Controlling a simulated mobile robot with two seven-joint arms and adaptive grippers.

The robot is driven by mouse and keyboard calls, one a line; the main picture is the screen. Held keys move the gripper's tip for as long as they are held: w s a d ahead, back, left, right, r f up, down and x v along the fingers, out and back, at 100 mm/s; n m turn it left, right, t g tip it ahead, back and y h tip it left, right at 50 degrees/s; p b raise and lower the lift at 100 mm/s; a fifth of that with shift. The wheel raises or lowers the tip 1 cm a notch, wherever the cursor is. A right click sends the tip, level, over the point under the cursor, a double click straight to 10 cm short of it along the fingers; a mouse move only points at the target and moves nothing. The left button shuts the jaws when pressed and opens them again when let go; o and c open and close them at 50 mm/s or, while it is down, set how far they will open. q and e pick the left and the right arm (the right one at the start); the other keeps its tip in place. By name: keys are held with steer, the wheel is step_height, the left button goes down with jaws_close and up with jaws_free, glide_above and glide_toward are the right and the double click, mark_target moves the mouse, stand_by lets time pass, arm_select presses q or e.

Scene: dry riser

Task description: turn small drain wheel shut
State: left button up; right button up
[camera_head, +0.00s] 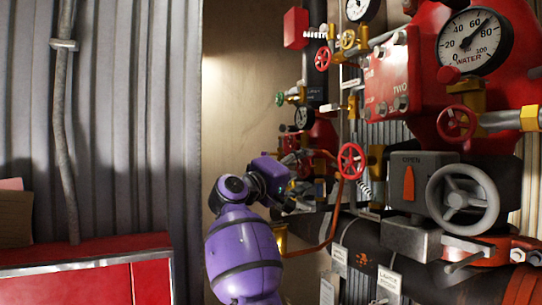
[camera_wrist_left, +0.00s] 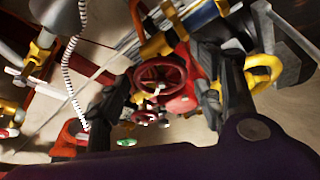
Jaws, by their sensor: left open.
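A small red handwheel (camera_head: 351,161) stands in the middle of the head view, beside a copper-coloured pipe. In the left wrist view a red handwheel (camera_wrist_left: 160,78) appears between my left fingers; it may be the same wheel, but I cannot be sure. My left gripper (camera_head: 303,189) reaches in from the lower left, left of the wheel in the head view. Its dark fingers (camera_wrist_left: 160,100) are spread apart in the wrist view, with no visible grip on the wheel. The fingertips are partly lost among dark fittings in the head view. My right gripper is not visible.
A large grey handwheel (camera_head: 463,200) and a valve box with an orange pointer (camera_head: 408,184) stand at right. Several other red wheels and a water gauge (camera_head: 475,42) crowd above. A red cabinet (camera_head: 80,270) stands lower left. Yellow fittings (camera_wrist_left: 262,72) lie near my right-hand finger in the wrist view.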

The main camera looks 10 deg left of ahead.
arm_select(q)
steer(key=shift+s+d+r+n, duration=0.2)
steer(key=shift+r+n, duration=0.3)
steer(key=shift+n, duration=0.1)
steer(key=shift+w+a+f+n+g+y, duration=0.1)
steer(key=shift+n+g+y, duration=0.25)
steer(key=shift+n, duration=0.65)
steer(key=shift+w+f+n+g+y, duration=0.1)
steer(key=shift+n+g+y, duration=0.25)
steer(key=shift+n, duration=0.65)
